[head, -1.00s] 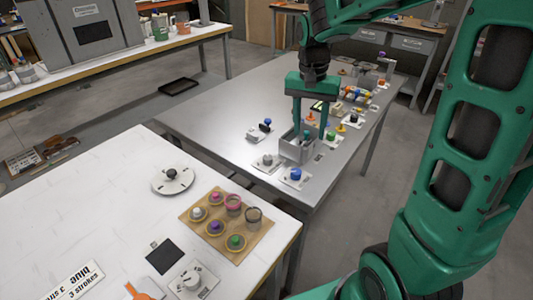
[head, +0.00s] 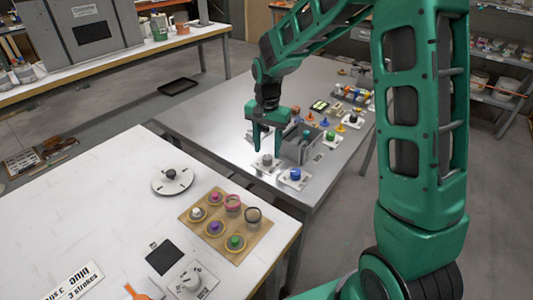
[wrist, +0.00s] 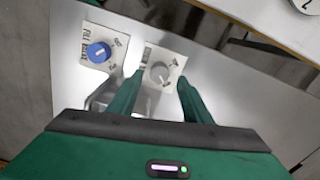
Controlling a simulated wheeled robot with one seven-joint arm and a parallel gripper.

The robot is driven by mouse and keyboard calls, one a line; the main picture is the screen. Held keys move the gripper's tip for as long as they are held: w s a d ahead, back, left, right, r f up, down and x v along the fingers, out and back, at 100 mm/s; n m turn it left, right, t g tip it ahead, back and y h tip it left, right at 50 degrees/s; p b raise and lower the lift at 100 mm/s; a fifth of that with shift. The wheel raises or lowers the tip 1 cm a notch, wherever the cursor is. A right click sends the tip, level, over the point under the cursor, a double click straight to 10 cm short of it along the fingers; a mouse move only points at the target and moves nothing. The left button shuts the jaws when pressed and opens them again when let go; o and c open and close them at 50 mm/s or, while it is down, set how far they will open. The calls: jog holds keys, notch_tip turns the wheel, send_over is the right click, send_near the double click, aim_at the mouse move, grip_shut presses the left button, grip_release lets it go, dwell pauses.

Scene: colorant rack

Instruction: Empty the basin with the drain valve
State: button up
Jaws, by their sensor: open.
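The metal basin (head: 310,154) stands on the steel table; its contents cannot be made out. A grey knob on a white plate (head: 267,160) sits at its left front. In the wrist view the grey knob (wrist: 160,73) has a pointer and small printing that I cannot read surely. A blue knob (head: 295,174) on another plate is to its right; in the wrist view this blue knob (wrist: 98,51) has "FILL" beside it. My gripper (head: 269,153) points down, open and empty, its fingers on either side of the grey knob's line; contact cannot be told.
Several small coloured knobs and parts (head: 345,105) crowd the steel table's right side. The steel table's left part (head: 205,120) is clear. A white table (head: 90,200) in front holds a tan tray of cups (head: 213,248) and a round dial (head: 172,180).

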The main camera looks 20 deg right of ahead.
aim_at(267, 160)
jog(key=shift+f, duration=1.3)
jog(key=shift+c, duration=0.4)
jog(key=c, duration=1)
